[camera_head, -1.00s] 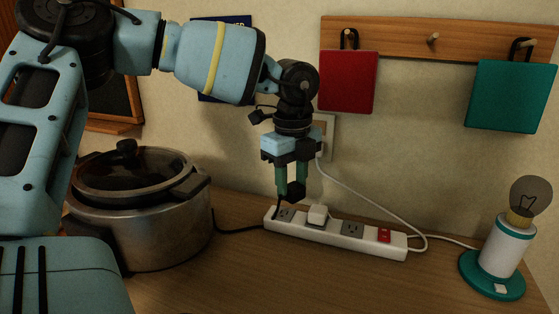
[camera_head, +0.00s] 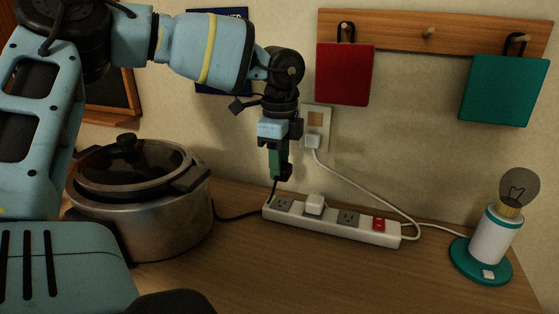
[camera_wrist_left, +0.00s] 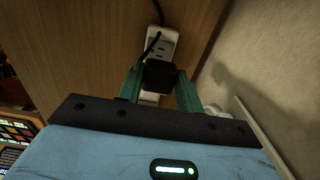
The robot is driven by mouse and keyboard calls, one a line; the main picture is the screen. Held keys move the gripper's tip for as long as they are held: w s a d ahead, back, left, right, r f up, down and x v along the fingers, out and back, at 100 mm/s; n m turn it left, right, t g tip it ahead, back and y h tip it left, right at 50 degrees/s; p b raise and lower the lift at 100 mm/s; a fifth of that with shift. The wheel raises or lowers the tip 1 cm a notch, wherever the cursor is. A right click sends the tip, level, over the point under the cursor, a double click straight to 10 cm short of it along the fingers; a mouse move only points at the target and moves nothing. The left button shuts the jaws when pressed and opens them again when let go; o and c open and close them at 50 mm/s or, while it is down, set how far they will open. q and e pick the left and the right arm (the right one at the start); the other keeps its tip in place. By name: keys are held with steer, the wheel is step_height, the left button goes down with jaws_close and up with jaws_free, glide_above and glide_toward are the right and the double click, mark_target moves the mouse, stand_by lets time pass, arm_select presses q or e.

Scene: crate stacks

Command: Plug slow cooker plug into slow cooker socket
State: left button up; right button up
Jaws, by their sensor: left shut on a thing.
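The slow cooker (camera_head: 160,225) stands at the left of the counter, a steel pot with a dark glass lid. The plug is apart from the strip. The strip's left outlet (camera_head: 283,205) is empty; which outlet is the slow cooker socket is not marked. In the left wrist view, the strip (camera_wrist_left: 165,38) shows beyond the plug. My right gripper is not in view.
A white plug (camera_head: 314,203) fills the strip's second outlet; the third (camera_head: 348,218) is empty, beside a red switch (camera_head: 379,224). A white cord loops from the wall outlet (camera_head: 316,120). A lamp (camera_head: 488,240) stands right. The front counter is clear.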

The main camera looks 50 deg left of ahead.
mark_target(280, 203)
arm_select(q)
steer(key=shift+f+b, duration=0.4)
steer(key=shift+f, duration=0.7)
steer(key=shift+f+b, duration=0.6)
steer(key=shift+f, duration=1.15)
steer(key=shift+b, duration=0.75)
stand_by(0.4)
steer(key=shift+f+b, duration=0.5)
steer(key=shift+f, duration=0.05)
steer(key=o, duration=1)
step_height(280, 203, up, 7)
steer(key=shift+r, duration=0.4)
stand_by(0.6)
